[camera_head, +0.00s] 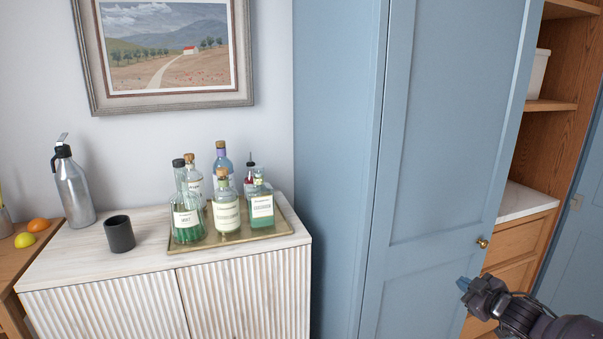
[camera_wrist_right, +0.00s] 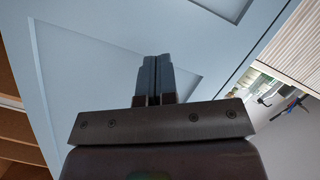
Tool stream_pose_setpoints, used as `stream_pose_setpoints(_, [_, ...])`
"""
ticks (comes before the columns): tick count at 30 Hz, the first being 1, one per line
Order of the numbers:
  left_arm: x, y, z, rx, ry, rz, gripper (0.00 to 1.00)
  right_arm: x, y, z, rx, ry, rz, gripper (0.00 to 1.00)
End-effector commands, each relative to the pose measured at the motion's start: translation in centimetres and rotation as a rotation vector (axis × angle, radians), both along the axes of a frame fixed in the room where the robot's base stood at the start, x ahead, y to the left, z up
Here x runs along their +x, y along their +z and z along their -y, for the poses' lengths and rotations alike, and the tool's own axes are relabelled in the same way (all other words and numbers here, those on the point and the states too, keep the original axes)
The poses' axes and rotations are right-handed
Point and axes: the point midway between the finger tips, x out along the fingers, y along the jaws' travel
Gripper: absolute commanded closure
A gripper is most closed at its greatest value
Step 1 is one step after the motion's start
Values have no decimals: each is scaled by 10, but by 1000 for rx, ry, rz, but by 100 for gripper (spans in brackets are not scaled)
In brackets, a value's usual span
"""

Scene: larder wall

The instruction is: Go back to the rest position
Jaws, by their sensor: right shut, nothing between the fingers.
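My right gripper (camera_head: 463,285) is at the lower right in the head view, in front of the blue larder door (camera_head: 445,140). In the right wrist view its fingers (camera_wrist_right: 154,80) are together, with nothing between them, and the blue door panel (camera_wrist_right: 110,70) fills much of the picture behind them. The brass door knob (camera_head: 482,243) is above and to the right of the fingertips in the head view, and the gripper is apart from it. My left gripper is in neither view.
The blue door stands open beside wooden shelves (camera_head: 552,105) and drawers (camera_head: 515,272). At left, a pale ribbed cabinet (camera_head: 105,308) bears a gold tray (camera_head: 278,229) with several bottles, a dark cup (camera_head: 119,234) and a steel flask (camera_head: 74,188). A lemon (camera_head: 25,240) and orange (camera_head: 38,225) lie further left.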

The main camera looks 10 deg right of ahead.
Motion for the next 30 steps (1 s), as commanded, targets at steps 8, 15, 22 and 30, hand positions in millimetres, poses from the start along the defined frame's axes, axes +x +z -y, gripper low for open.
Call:
stream_pose_setpoints(8, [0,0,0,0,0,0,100,-79,-87,-132,29,56,-120,100])
stream_pose_setpoints(15, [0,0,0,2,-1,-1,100,-157,-117,-221,142,28,-186,100])
stream_pose_setpoints(22, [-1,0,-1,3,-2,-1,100,-226,-125,-275,327,-75,-223,100])
stream_pose_setpoints(30, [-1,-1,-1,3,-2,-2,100,-284,-151,-292,437,-190,-305,100])
